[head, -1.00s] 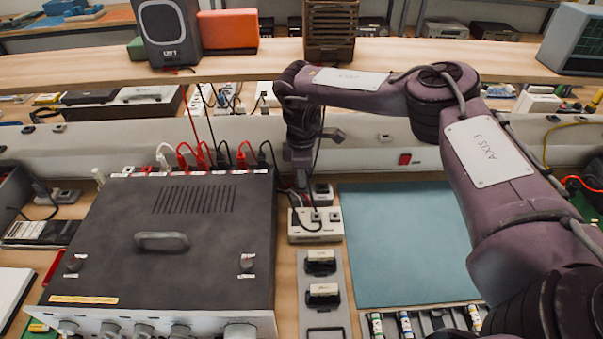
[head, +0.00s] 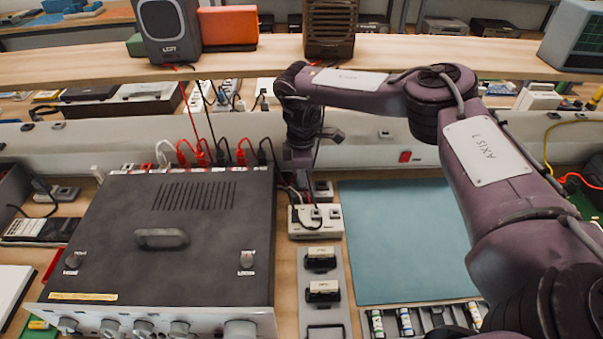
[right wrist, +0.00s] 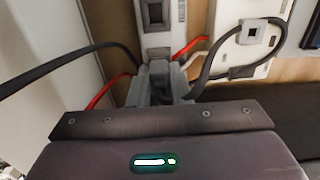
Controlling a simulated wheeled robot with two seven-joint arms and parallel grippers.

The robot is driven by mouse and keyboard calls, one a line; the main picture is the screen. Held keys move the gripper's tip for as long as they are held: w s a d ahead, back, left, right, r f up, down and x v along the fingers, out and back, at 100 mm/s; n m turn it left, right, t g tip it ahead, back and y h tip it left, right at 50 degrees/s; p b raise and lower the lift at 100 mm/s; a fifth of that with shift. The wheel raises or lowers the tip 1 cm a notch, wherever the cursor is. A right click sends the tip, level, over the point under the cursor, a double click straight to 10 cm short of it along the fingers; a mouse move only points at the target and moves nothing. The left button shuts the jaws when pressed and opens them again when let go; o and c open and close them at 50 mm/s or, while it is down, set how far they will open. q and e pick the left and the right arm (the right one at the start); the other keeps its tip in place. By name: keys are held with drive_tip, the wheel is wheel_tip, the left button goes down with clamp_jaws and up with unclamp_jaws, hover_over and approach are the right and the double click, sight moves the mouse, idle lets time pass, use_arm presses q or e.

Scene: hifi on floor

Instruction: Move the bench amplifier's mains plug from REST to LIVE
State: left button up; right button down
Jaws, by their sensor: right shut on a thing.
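The bench amplifier (head: 200,250) is a dark box on the bench at left, with red, white and black leads along its back edge. My right gripper (head: 298,168) is behind the amplifier's right back corner, pointing down. In the right wrist view, my right gripper (right wrist: 160,88) is shut on a grey plug (right wrist: 158,72), mostly hidden by the jaws. A black cable (right wrist: 95,48) runs to the jaws from the left. The white socket blocks (head: 315,222) stand just in front of the gripper. REST and LIVE labels are not readable. My left gripper is not in view.
In the right wrist view, a socket block (right wrist: 250,38) has a black cable looping beside it. Red leads pass near the jaws. A grey plate with black-and-white parts (head: 323,290) lies in front of the blocks. The blue mat (head: 405,245) is clear.

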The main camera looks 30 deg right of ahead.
drive_tip(key=shift+f+p, duration=0.2)
drive_tip(key=shift+p, duration=0.5)
idle(2.4)
drive_tip(key=c, duration=1.3)
unclamp_jaws()
drive_tip(key=shift+o, duration=0.2)
wheel_tip(320, 180, up, 8)
drive_tip(key=shift+f+b, duration=0.2)
drive_tip(key=shift+b, duration=0.2)
wheel_tip(320, 180, up, 5)
drive_tip(key=p, duration=0.6)
drive_tip(key=shift+r, duration=0.1)
